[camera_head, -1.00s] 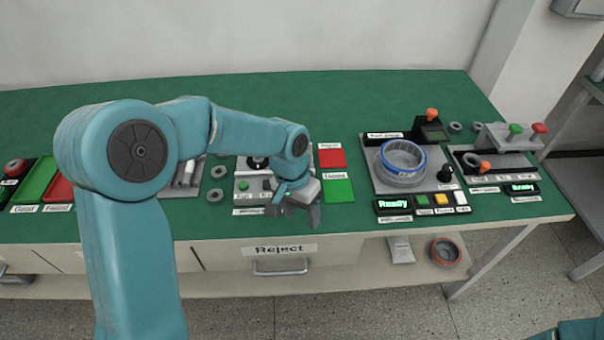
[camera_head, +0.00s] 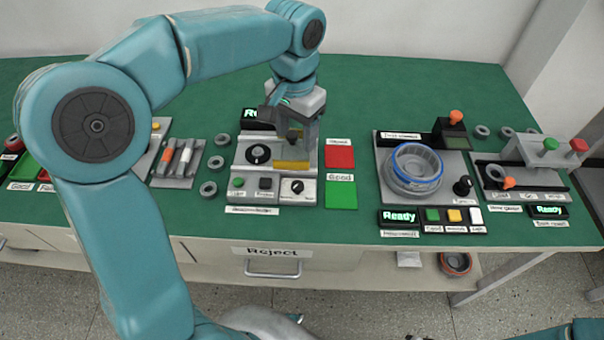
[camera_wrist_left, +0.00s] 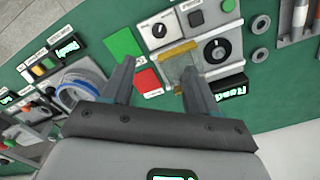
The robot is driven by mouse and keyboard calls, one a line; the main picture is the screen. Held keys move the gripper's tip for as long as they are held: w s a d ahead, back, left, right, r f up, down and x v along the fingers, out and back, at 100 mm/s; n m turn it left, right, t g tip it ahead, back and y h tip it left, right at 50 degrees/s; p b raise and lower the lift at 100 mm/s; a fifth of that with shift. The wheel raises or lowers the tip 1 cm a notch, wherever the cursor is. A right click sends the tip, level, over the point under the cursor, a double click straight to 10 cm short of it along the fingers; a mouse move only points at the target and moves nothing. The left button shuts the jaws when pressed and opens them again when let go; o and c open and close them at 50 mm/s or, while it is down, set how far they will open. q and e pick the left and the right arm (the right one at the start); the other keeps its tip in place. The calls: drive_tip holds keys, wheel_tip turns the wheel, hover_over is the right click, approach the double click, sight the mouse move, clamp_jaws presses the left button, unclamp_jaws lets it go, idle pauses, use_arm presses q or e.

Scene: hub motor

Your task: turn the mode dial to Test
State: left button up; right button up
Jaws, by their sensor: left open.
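A grey control panel (camera_head: 240,178) lies left of the red and green pads in the head view. My right gripper is not in view.
A green button (camera_head: 238,182) and black switch (camera_head: 265,184) sit beside the small knob. A red pad (camera_head: 340,157) and green pad (camera_head: 341,195) lie to the right. A blue-ringed hub fixture (camera_head: 414,167) stands further right. Loose grey rings (camera_head: 215,163) lie left.

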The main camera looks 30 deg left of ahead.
sight(297, 185)
use_arm(q)
wheel_tip(297, 185, down, 16)
drive_tip(key=shift+s+r+b, duration=0.1)
drive_tip(key=shift+r+b, duration=0.05)
drive_tip(key=shift+b, duration=0.55)
drive_tip(key=shift+d+f, duration=0.1)
drive_tip(key=shift+f, duration=0.1)
drive_tip(key=c, duration=1)
